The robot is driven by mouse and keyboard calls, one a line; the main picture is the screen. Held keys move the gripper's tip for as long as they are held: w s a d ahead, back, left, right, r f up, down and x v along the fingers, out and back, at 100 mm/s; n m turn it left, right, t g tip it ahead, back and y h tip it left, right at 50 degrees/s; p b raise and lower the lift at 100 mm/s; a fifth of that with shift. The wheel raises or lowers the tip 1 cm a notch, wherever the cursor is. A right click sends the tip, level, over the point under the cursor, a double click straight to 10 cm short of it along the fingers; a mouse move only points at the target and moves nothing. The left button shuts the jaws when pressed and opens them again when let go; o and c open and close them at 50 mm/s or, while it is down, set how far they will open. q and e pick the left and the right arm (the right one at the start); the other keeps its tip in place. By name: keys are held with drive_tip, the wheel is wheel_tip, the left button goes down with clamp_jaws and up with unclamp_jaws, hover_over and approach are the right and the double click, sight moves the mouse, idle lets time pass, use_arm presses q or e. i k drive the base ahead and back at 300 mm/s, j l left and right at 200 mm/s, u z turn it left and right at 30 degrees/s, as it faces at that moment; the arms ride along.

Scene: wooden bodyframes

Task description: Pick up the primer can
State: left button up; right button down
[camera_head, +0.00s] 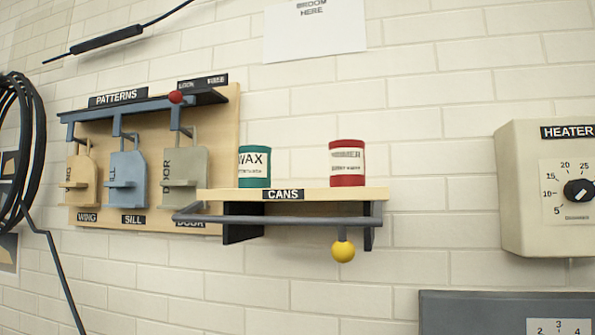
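The primer can (347,163) is red with a pale label band whose lettering is partly blurred. It stands upright on the right part of the wooden wall shelf (370,194) labelled CANS. A green can marked WAX (254,167) stands to its left on the same shelf, with a clear gap between them. Neither of my grippers shows in the head view.
A grey rail (290,220) runs along the shelf front, with a yellow ball (343,251) hanging below it. A patterns board (150,165) hangs at left. A heater box (530,195) is on the right wall. A grey panel (470,310) stands at lower right.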

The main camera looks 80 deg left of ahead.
sight(347, 165)
drive_tip(key=k+j+u, duration=0.1)
drive_tip(key=u, duration=2.25)
drive_tip(key=l+u, duration=0.2)
drive_tip(key=u, duration=0.2)
drive_tip(key=l+u, duration=0.2)
drive_tip(key=u, duration=0.2)
drive_tip(key=l+u, duration=0.15)
drive_tip(key=u, duration=0.25)
